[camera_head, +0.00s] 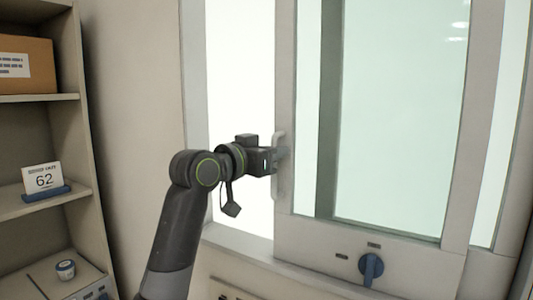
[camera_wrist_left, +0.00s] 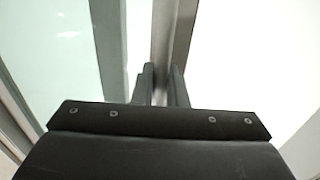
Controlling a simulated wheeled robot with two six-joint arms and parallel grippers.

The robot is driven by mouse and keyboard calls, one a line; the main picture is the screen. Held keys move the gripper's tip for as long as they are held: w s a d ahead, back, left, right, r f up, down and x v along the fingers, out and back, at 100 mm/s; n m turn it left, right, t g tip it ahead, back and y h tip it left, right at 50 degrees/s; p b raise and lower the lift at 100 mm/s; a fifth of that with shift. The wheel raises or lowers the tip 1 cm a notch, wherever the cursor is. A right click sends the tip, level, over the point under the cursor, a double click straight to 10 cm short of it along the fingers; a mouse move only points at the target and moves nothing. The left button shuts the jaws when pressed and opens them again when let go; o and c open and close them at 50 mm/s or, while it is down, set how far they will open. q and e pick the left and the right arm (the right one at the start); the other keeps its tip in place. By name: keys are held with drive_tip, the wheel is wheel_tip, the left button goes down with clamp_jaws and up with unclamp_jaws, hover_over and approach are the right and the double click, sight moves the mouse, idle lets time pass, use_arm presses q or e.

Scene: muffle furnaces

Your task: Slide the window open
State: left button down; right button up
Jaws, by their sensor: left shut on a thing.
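The sliding window panel (camera_head: 400,110) has a pale frame and greenish glass. A light vertical handle (camera_head: 279,185) is on its left edge. My left gripper (camera_head: 281,154) reaches this handle from the left and is shut on it. In the left wrist view the fingers of my left gripper (camera_wrist_left: 160,78) are on either side of the handle (camera_wrist_left: 160,96), which is mostly hidden between them. A bright white area (camera_head: 240,90) lies left of the panel, inside the outer frame (camera_head: 194,70). My right gripper is not in view.
A blue knob (camera_head: 371,267) sits on the panel's lower rail. A shelf unit (camera_head: 68,150) at the left holds a cardboard box (camera_head: 28,70), a card marked 62 (camera_head: 43,178) and a small jar (camera_head: 66,270). Bare wall (camera_head: 130,120) lies between shelf and window.

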use_arm(q)
drive_tip(key=c, duration=1.6)
unclamp_jaws()
drive_tip(key=shift+o, duration=0.2)
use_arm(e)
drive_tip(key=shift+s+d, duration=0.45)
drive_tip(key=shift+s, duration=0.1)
use_arm(q)
drive_tip(key=shift+a, duration=0.1)
